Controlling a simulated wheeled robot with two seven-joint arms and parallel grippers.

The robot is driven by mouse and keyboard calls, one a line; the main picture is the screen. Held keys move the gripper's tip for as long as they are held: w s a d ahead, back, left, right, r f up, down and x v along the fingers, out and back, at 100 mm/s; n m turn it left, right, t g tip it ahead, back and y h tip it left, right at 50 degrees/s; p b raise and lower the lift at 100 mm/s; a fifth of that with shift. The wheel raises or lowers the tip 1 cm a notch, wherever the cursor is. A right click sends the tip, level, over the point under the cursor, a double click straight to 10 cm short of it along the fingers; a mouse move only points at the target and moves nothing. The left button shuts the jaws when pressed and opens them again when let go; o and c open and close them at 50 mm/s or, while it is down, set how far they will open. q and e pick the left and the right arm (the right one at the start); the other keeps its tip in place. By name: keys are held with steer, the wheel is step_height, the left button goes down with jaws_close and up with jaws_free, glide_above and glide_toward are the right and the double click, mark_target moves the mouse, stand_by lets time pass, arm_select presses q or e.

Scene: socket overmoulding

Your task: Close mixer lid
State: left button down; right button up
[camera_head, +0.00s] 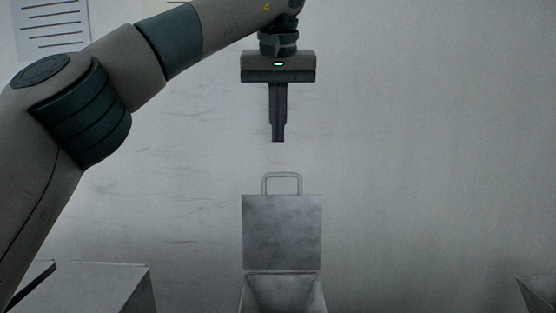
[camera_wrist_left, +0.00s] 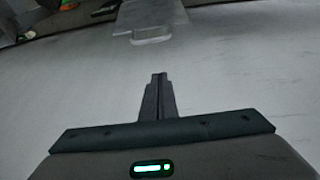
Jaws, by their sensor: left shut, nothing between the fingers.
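The mixer lid (camera_head: 282,232) is a square grey metal plate standing upright, with a loop handle (camera_head: 282,176) on its top edge. It is open, above the mixer's hopper (camera_head: 284,291), whose sloped inside shows at the bottom of the head view. My left gripper (camera_head: 278,140) points straight down above the handle, shut and empty, with a clear gap to it. In the left wrist view the shut fingers (camera_wrist_left: 158,77) point towards the lid (camera_wrist_left: 150,14), which shows at the top with its handle (camera_wrist_left: 151,41). My right gripper is not in view.
A grey metal box (camera_head: 90,285) with sloped sides stands at the lower left. Part of another metal container (camera_head: 540,292) shows at the lower right edge. A pale wall (camera_head: 430,130) stands behind. The space around the lid's handle looks clear.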

arm_select(q)
step_height(320, 180, down, 6)
steer(key=s+p, duration=0.1)
steer(key=p, duration=0.2)
steer(key=shift+s, duration=0.4)
steer(key=shift+f, duration=0.15)
